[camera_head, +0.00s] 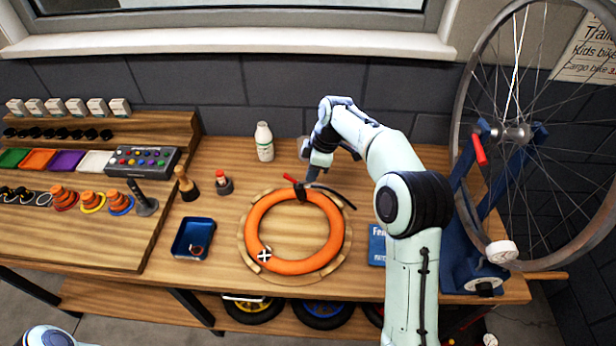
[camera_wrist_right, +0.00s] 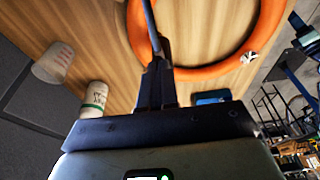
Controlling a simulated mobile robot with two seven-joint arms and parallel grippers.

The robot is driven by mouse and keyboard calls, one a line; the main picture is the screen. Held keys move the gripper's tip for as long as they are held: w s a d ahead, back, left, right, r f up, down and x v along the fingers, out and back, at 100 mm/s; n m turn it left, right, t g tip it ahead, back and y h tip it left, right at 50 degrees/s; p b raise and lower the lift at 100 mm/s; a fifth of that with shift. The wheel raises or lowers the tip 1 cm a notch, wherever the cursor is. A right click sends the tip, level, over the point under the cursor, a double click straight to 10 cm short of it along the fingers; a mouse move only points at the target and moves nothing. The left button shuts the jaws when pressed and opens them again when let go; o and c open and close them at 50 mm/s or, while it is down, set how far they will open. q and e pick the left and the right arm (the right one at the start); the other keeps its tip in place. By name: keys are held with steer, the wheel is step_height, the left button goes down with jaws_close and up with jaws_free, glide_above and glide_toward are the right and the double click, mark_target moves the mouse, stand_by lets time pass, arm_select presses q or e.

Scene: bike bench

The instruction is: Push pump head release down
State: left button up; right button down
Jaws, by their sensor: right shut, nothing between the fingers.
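An orange ring-shaped tube (camera_head: 254,222) lies on a round wooden board on the bench. It also shows in the wrist view (camera_wrist_right: 270,25). A black pump head (camera_head: 301,194) sits on the tube's far edge. Its red release lever (camera_head: 290,178) sticks up to the left, and a dark hose (camera_head: 338,194) runs off to the right. My right gripper (camera_head: 311,175) is shut and empty, pointing down just behind and right of the lever; I cannot tell whether they touch. In the wrist view its fingers (camera_wrist_right: 157,75) hide the pump head and lever. My left gripper is out of view.
A white bottle (camera_head: 264,142) stands behind the board. A wooden-handled tool (camera_head: 186,184) and a small red-topped pot (camera_head: 223,183) stand left of it. A blue tray (camera_head: 178,252) is front left. A blue booklet (camera_head: 377,246) lies right. A wheel on a blue stand (camera_head: 468,245) fills the right.

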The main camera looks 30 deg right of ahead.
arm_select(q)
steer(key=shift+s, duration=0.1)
arm_select(e)
steer(key=shift+a, duration=0.1)
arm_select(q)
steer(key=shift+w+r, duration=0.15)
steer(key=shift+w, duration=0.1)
arm_select(e)
steer(key=d, duration=0.1)
steer(key=s+d+r, duration=0.1)
steer(key=shift+s+d, duration=0.25)
steer(key=shift+d, duration=0.05)
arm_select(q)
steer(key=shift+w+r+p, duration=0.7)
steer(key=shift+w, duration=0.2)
arm_select(e)
steer(key=v, duration=1.3)
steer(key=shift+r, duration=0.15)
